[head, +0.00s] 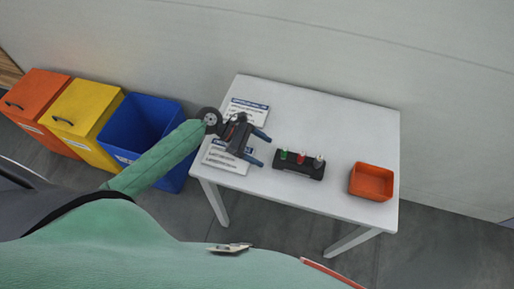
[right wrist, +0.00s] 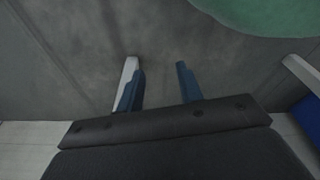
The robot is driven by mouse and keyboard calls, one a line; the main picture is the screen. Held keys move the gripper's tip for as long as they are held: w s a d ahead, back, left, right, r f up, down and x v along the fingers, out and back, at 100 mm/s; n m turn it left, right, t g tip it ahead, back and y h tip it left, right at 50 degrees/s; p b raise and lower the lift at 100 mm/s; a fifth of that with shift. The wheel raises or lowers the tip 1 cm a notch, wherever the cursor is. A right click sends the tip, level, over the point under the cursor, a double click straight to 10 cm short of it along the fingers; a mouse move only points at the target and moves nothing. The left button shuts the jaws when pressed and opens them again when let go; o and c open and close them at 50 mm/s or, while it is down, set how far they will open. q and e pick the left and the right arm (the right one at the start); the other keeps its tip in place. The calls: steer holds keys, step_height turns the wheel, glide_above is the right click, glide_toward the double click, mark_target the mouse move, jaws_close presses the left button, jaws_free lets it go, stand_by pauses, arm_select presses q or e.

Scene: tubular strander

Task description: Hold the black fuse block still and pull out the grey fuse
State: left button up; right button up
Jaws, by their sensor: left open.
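The black fuse block (head: 298,169) lies on the white table, right of my left gripper. Three fuses stand upright in a row along it: a green one (head: 283,153), a red one (head: 301,157) and the grey fuse (head: 319,161) at the right end. My left gripper (head: 262,149) is open and empty, its fingers pointing right toward the block's green end, apart from it. My right gripper (right wrist: 156,66) shows only in the right wrist view, open with nothing between its fingers, with grey floor beyond. The fuse block is not in that view.
The white table (head: 345,120) also bears an orange-red open box (head: 371,182) at the right and two printed sheets (head: 228,157) under and behind my left gripper. Blue (head: 140,122), yellow (head: 83,115) and orange (head: 38,98) bins stand left of the table. The table's back right is clear.

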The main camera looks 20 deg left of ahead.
arm_select(q)
steer(key=shift+d+f+b, duration=0.3)
steer(key=shift+d+b, duration=0.1)
steer(key=shift+d, duration=0.4)
steer(key=shift+d+f, duration=0.1)
steer(key=shift+d, duration=0.05)
steer(key=shift+d+f+p, duration=0.25)
steer(key=shift+d+p, duration=0.15)
steer(key=shift+d, duration=0.15)
steer(key=shift+d+f, duration=0.1)
steer(key=shift+d, duration=0.25)
steer(key=shift+d+f+p, duration=0.25)
steer(key=shift+p, duration=0.15)
steer(key=shift+d+f, duration=0.3)
steer(key=shift+d, duration=0.15)
arm_select(e)
steer(key=shift+s+d+f, duration=0.3)
steer(key=shift+d+f, duration=0.05)
steer(key=shift+f, duration=0.2)
